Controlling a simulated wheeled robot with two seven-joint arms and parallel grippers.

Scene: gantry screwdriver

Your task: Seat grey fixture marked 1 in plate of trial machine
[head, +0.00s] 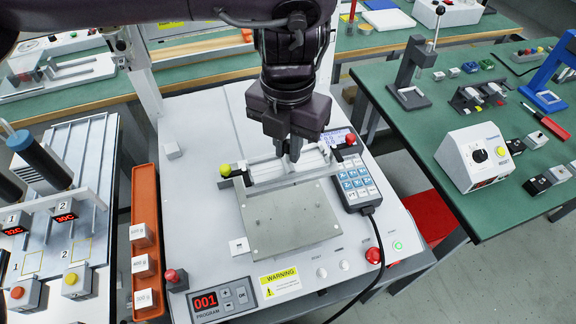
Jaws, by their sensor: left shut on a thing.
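The trial machine is a pale console with a flat grey plate (292,222) in its middle; small dark holes or pins show on the plate. A long light-grey fixture (268,171) with a raised edge lies across the plate's far edge; I cannot read a mark on it. My left gripper (290,152) comes down from above, its fingers shut on the fixture near its middle. The fingertips and the grip are partly hidden by the gripper body. I cannot tell whether the fixture touches the plate. My right gripper is out of view.
A keypad pendant (355,183) with a cable lies right of the plate. An orange tray (146,190) with weights stands at left. A green table (450,110) with devices is at right.

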